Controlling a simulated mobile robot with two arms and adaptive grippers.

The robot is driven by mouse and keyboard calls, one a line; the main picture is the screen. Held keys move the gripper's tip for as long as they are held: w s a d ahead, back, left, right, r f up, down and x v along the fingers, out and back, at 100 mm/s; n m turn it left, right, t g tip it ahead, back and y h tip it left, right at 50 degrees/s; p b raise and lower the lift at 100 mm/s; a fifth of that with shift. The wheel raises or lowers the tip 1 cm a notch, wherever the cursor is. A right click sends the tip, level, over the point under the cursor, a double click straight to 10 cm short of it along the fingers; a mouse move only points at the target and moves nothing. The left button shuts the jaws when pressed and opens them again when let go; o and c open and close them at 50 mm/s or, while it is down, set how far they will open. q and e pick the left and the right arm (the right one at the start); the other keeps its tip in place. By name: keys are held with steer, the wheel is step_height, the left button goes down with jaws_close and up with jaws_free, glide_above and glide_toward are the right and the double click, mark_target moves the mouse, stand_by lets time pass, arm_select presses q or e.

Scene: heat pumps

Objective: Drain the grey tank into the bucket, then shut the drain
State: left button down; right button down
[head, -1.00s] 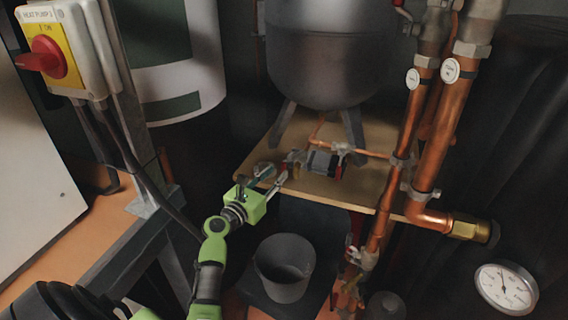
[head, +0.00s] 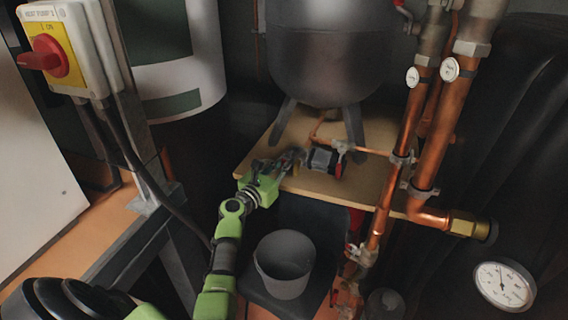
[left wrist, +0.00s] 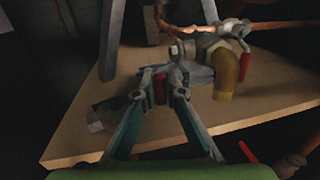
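The grey tank (head: 330,55) stands on legs on a wooden shelf (head: 330,185). Below it are copper pipe and a drain valve with a brass outlet (left wrist: 232,72); the outlet points down near the shelf's front edge. A red valve handle (left wrist: 160,90) shows between my left fingertips in the left wrist view. My left gripper (head: 284,162) is at the drain valve, its fingers either side of the handle with a gap visible; contact is unclear. The grey bucket (head: 284,268) stands below the shelf edge. Its inside looks dark. My right gripper is not in view.
Copper pipes (head: 430,140) with small gauges run down on the right. A larger round gauge (head: 503,285) is at lower right. A red and yellow switch box (head: 62,55) is at upper left, above a metal frame. Another red handle (left wrist: 245,65) is beside the outlet.

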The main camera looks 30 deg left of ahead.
arm_select(q)
steer(key=shift+s+r+p, duration=0.1)
steer(key=shift+r+p, duration=0.1)
steer(key=shift+p, duration=0.3)
steer(key=p, duration=0.1)
steer(key=g+p, duration=0.2)
steer(key=p, duration=0.1)
steer(key=shift+s+d+r, duration=0.1)
steer(key=shift+s+r, duration=0.15)
steer(key=shift+s, duration=0.05)
steer(key=shift+s+n+g+p, duration=0.15)
steer(key=shift+n+g+p, duration=0.2)
steer(key=shift+g, duration=0.25)
steer(key=g, duration=0.2)
steer(key=shift+s+d+g, duration=0.1)
steer(key=shift+s+g, duration=0.2)
steer(key=shift+s, duration=0.05)
steer(key=g, duration=0.3)
steer(key=s+r+n+g+h, duration=0.1)
steer(key=g, duration=0.2)
steer(key=s+r+g+h, duration=0.1)
steer(key=g, duration=0.3)
steer(key=shift+d+r+n, duration=0.25)
steer(key=shift+s, duration=0.1)
